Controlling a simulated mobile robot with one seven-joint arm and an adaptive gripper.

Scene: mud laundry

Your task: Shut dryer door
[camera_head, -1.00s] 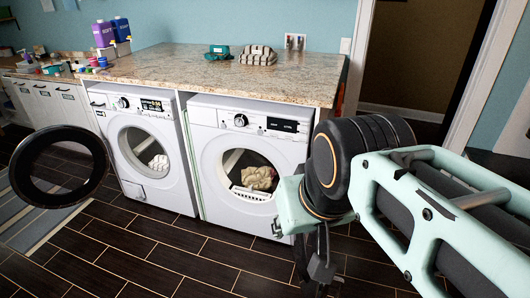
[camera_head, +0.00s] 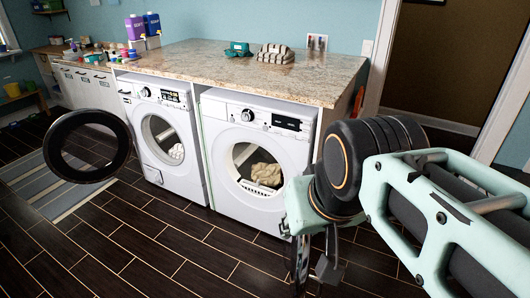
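Two white front-loading machines stand side by side under the counter; which one is the dryer I cannot read. The left machine (camera_head: 158,110) has a round black-rimmed door (camera_head: 62,170) swung wide open to the left, with a pale cloth (camera_head: 176,151) inside its drum. The right machine (camera_head: 225,135) shows a beige cloth (camera_head: 266,174) behind its round opening; I cannot tell whether glass covers it. My gripper (camera_head: 316,264) points down in front of the right machine's right side, apart from the open door. Its dark fingers are partly hidden, and their opening is unclear.
A granite counter (camera_head: 210,63) covers both machines, with a teal item (camera_head: 238,48) and a striped folded item (camera_head: 274,54) on top. Dark floor (camera_head: 150,255) is clear in front; a striped rug (camera_head: 45,200) lies left.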

